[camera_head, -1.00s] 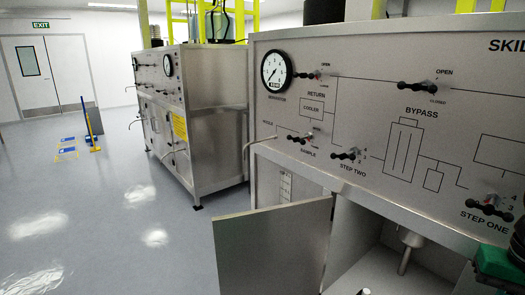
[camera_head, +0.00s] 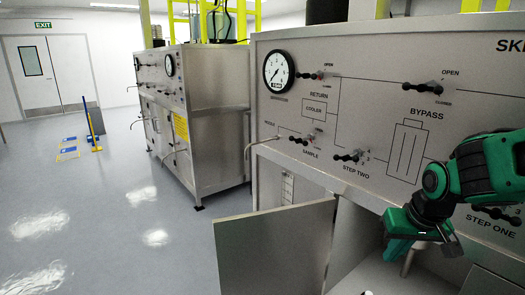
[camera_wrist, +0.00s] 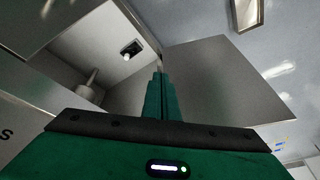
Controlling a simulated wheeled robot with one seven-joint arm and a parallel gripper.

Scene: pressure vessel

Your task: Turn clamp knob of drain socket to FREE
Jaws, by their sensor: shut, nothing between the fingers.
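My green gripper (camera_head: 393,256) is at the open cabinet front below the panel. In the wrist view its fingers (camera_wrist: 158,76) are together and empty, pointing into the scene. In that view a small dark fitting with a pale round part (camera_wrist: 130,50) sits inside the cabinet, beyond and left of the fingertips, apart from them. I cannot tell whether it is the drain socket's clamp knob. A metal funnel-like outlet (camera_wrist: 88,86) hangs left of it. No FREE marking is legible.
The open cabinet door (camera_head: 275,248) stands out in front and also shows in the wrist view (camera_wrist: 222,82). The panel above (camera_head: 385,120) carries several black-handled valves and a round gauge (camera_head: 278,71). Open floor (camera_head: 100,210) lies to the left.

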